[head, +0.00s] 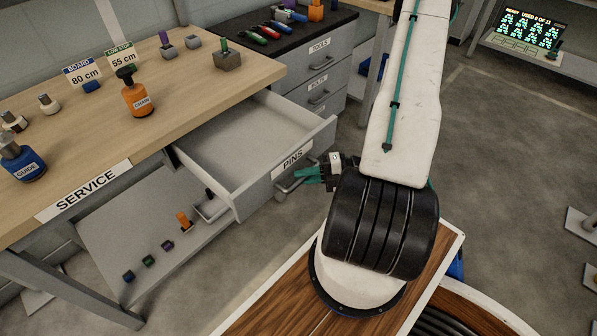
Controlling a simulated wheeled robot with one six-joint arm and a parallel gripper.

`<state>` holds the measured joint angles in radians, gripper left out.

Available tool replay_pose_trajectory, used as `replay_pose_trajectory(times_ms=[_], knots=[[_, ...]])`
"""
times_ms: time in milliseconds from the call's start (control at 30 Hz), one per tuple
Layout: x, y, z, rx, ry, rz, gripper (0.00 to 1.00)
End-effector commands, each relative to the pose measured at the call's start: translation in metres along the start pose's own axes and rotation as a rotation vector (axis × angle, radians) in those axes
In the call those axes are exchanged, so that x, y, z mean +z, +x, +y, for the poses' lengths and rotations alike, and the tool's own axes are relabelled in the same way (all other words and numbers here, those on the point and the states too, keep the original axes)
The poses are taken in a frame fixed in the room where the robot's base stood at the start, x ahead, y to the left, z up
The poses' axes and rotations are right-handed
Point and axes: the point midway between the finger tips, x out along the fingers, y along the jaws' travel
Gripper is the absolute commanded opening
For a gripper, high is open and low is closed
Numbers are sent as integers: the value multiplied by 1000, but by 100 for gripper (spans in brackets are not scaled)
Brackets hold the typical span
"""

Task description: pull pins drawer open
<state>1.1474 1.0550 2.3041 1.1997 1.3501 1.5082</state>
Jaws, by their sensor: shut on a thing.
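The pins drawer (245,132) is a grey drawer under the wooden service bench. It stands well out from the bench, and its inside looks empty. Its front carries a PINS label (293,160) and a bar handle (299,181). My gripper (308,175) has green fingers and is shut on the handle at the right of the drawer front. My white arm and its black joint partly hide the gripper body.
The service bench (160,125) holds an orange bottle (138,93), a blue bottle (21,160) and small blocks. A grey cabinet (322,75) with a TOOLS drawer stands behind. A lower shelf (140,235) holds small coloured pieces.

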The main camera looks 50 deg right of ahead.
Motion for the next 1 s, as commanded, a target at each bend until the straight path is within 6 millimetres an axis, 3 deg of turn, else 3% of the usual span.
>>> replay_pose_trajectory(times_ms=[533, 567, 633, 1000], knots=[[-4, -7, -2, -2, -5, -4, 0], [-4, -7, -2, -2, -5, -4, 19], [-4, -7, -2, -2, -5, -4, 38], [-4, -13, -2, -1, -3, -3, 38]])
